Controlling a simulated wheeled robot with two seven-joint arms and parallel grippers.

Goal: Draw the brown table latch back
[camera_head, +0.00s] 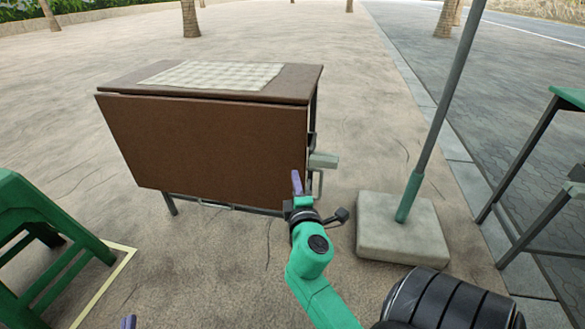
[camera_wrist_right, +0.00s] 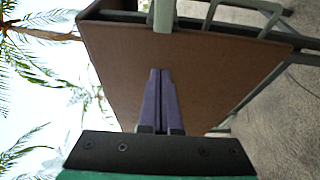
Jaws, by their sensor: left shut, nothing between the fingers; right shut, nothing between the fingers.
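The brown table (camera_head: 210,135) stands ahead with its front leaf hanging down. A pale grey-green latch piece (camera_head: 322,160) sits at the table's right side, with a bracket below it. In the right wrist view a pale green bar (camera_wrist_right: 164,15), likely part of the latch, shows beyond my fingertips at the brown panel (camera_wrist_right: 205,75). My right gripper (camera_head: 297,176) is shut and empty, in front of the leaf's right edge, just left of the latch; I cannot tell whether it touches. Its purple fingers (camera_wrist_right: 159,75) are together. My left gripper (camera_head: 129,321) barely shows at the bottom edge, shut and empty.
A checked cloth (camera_head: 212,75) lies on the tabletop. A pole in a concrete base (camera_head: 403,229) stands close right of my right arm. A green stool (camera_head: 40,235) is at left, and a green-topped table (camera_head: 567,96) at far right. Paving between is open.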

